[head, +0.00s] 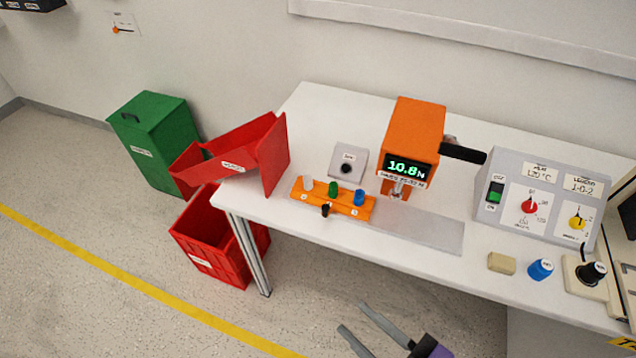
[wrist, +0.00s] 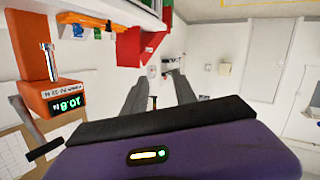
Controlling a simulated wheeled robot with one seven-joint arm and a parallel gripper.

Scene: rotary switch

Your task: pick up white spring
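The white spring (head: 307,184) is a small pale piece standing at the left end of an orange holder (head: 345,208) on the white table. A green piece (head: 333,188) and a blue piece (head: 359,197) stand in the same holder to its right. My gripper (head: 352,318) is in front of the table, below and well apart from the holder in the head view. Its two grey fingers are spread and nothing is between them. In the wrist view my gripper (wrist: 160,76) is also open and empty. The orange holder (wrist: 84,19) shows at the top left there; I cannot make out the white spring surely.
A tilted red bin (head: 272,155) stands on the table's left end. An orange tester (head: 417,125) reading 10.8 N stands right of the holder. A grey control box (head: 535,190), a tan block (head: 501,263) and a blue knob (head: 540,269) are further right.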

